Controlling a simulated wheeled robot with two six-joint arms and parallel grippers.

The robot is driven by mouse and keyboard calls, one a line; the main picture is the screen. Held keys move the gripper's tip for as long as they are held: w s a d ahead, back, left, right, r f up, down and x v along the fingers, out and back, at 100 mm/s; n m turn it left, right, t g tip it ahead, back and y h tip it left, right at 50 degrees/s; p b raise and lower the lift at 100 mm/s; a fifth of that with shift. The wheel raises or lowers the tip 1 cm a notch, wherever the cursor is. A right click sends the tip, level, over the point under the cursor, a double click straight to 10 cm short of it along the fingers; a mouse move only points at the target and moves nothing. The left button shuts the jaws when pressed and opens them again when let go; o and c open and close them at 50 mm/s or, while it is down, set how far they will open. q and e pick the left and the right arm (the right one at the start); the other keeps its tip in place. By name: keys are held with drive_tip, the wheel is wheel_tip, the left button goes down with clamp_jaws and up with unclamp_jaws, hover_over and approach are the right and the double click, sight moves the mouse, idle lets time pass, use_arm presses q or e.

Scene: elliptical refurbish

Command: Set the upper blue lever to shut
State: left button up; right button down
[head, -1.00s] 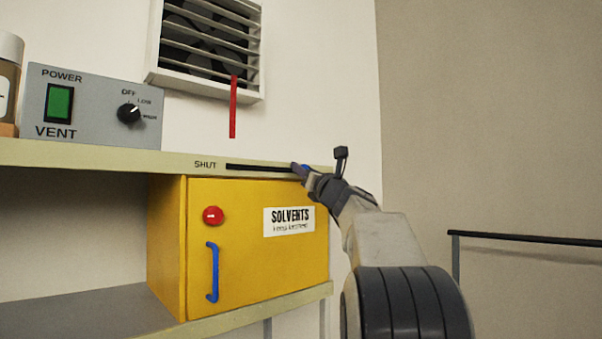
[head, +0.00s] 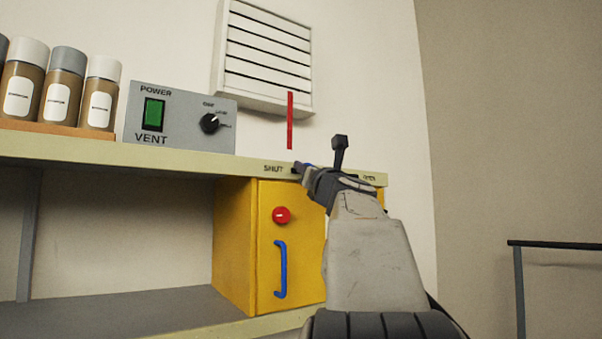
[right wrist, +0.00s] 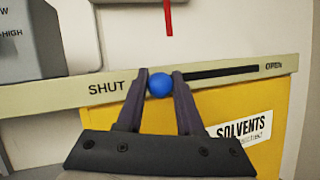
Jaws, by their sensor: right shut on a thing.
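The upper blue lever shows as a round blue knob (right wrist: 160,85) in the right wrist view. It sits at the SHUT end of a dark slot (right wrist: 222,74) in the shelf's front edge, close to the word SHUT; the word OPEN is at the slot's far right end. My right gripper (right wrist: 160,82) has a finger on each side of the knob and is shut on it. In the head view my right gripper (head: 304,170) is at the slot beside SHUT and mostly hides the knob. My left gripper is not in view.
A yellow solvents cabinet (head: 240,240) with a red button (head: 281,215) and blue handle (head: 281,270) stands below the shelf edge (head: 200,164). A grey vent control box (head: 180,118) and several bottles (head: 62,88) stand on the shelf. A louvred vent (head: 265,60) with a red strip hangs above.

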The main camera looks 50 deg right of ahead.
drive_tip(key=shift+a, duration=0.15)
drive_tip(key=c, duration=0.5)
unclamp_jaws()
drive_tip(key=shift+c, duration=0.2)
drive_tip(key=shift+a, duration=0.15)
